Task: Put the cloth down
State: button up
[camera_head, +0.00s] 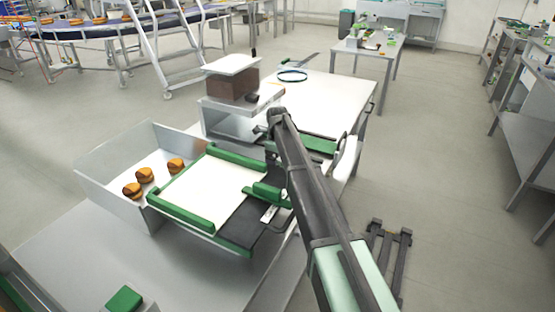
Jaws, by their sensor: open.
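I cannot pick out a cloth for certain in the head view. A small green block-like item (124,299) lies on the grey surface at the bottom left; I cannot tell whether it is folded cloth. My arm reaches from the bottom right up to the middle of the picture. Its far end is over the area behind the green-railed machine (206,186). My gripper's fingers cannot be made out; the arm and the dark parts around it hide that area.
A shallow grey tray (97,166) holds several brown round items beside the machine. A brown box (232,85) stands on a raised shelf. Open floor lies to the right.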

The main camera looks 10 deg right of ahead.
aim_at(278, 165)
notch_tip(278, 165, up, 9)
jog(key=p, duration=0.7)
jog(key=shift+r+p, duration=0.15)
jog(key=shift+p, duration=0.15)
